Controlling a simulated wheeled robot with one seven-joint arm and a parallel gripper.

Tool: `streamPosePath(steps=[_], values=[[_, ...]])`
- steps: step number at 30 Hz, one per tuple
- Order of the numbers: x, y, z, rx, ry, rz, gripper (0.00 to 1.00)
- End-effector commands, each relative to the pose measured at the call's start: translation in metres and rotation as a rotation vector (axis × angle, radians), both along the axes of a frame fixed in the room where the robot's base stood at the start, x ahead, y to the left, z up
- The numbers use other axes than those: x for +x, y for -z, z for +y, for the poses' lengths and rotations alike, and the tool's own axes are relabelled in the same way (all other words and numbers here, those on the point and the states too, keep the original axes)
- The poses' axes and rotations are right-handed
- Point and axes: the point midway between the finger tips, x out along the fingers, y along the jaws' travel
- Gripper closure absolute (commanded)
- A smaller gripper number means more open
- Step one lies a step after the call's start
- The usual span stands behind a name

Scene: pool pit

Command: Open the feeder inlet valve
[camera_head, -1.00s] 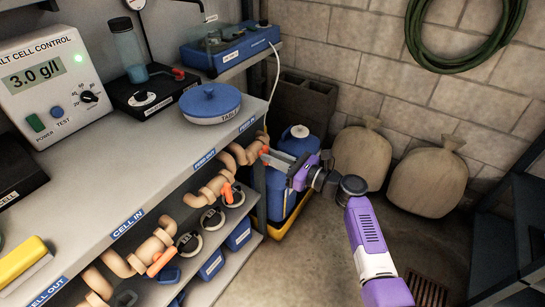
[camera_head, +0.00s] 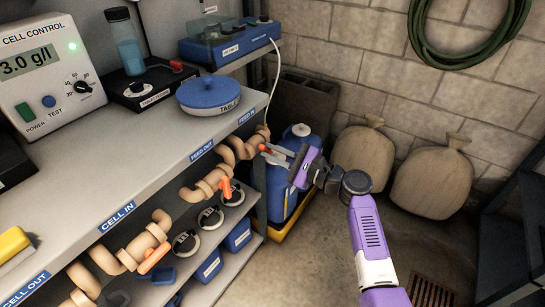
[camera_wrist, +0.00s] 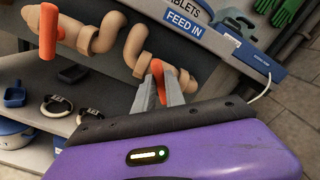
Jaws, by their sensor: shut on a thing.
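The feeder inlet valve sits on the beige pipe under the FEED IN label (camera_head: 247,117), at the far right end of the shelf unit. Its orange handle (camera_head: 265,148) shows only as a small tip in the head view. In the wrist view the orange handle (camera_wrist: 157,76) stands between the grey fingers of my gripper (camera_wrist: 160,92), which is shut on it. In the head view my gripper (camera_head: 272,153) reaches the valve from the right. The fingers hide part of the handle.
The feed out valve's orange handle (camera_head: 226,188) and another orange handle (camera_head: 154,257) are on pipes to the left. A blue canister (camera_head: 284,180) in a yellow tray stands behind my gripper. Two sacks (camera_head: 431,178) lean on the wall. The floor in front is clear.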

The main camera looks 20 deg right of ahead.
Motion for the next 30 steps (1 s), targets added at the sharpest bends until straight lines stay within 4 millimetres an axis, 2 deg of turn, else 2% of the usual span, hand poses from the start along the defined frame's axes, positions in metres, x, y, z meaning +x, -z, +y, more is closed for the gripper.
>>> streamPosePath(steps=[1, 18, 30], values=[[-0.0008, 0.0047, 0.0003, -0.035, -0.001, -0.026, 1.00], [-0.0021, 0.0084, 0.0018, -0.465, -0.001, -0.339, 1.00], [-0.0023, 0.0091, 0.0020, -0.671, -0.001, -0.486, 1.00]])
